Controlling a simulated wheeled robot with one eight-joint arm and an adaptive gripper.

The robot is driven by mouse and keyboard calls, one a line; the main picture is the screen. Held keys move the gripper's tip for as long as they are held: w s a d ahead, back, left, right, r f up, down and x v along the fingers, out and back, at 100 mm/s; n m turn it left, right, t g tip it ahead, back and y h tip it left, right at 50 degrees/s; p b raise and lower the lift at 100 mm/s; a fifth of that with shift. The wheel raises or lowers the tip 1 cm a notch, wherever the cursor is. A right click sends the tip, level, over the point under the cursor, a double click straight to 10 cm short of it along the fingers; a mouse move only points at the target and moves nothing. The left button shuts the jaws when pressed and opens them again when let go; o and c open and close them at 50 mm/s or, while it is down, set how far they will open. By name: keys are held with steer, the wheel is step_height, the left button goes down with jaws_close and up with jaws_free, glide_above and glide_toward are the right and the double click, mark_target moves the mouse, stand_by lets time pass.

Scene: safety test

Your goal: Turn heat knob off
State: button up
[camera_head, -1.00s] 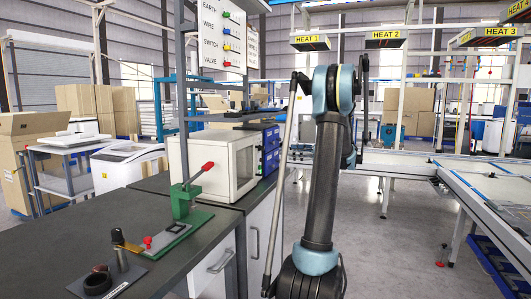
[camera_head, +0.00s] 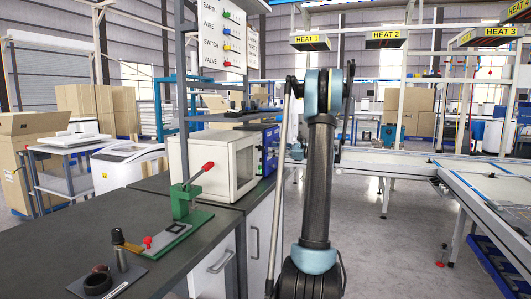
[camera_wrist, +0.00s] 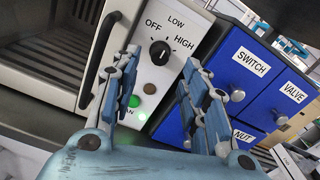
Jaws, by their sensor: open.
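The heat knob (camera_wrist: 160,52) is a round black knob on the pale control panel (camera_wrist: 155,80) of an oven, under the labels OFF, LOW and HIGH. Its exact pointer setting is hard to read. A lit green light and a brown button sit below it. My gripper (camera_wrist: 162,60) is open, with one finger to each side of the knob in the wrist view. Nothing is between the fingers, and they appear apart from the knob. In the head view the white oven (camera_head: 190,155) stands on the dark bench; the knob cannot be made out there.
An oven door handle (camera_wrist: 98,60) is close to the left finger. Blue drawers (camera_wrist: 245,75) labelled SWITCH, VALVE and NUT, with round pulls, are close to the right finger. A green press with a red lever (camera_head: 185,205) stands on the bench (camera_head: 70,235).

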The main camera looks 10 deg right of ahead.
steer(key=x, duration=0.5)
steer(key=shift+w+a, duration=0.1)
steer(key=shift+a, duration=0.2)
jaws_close()
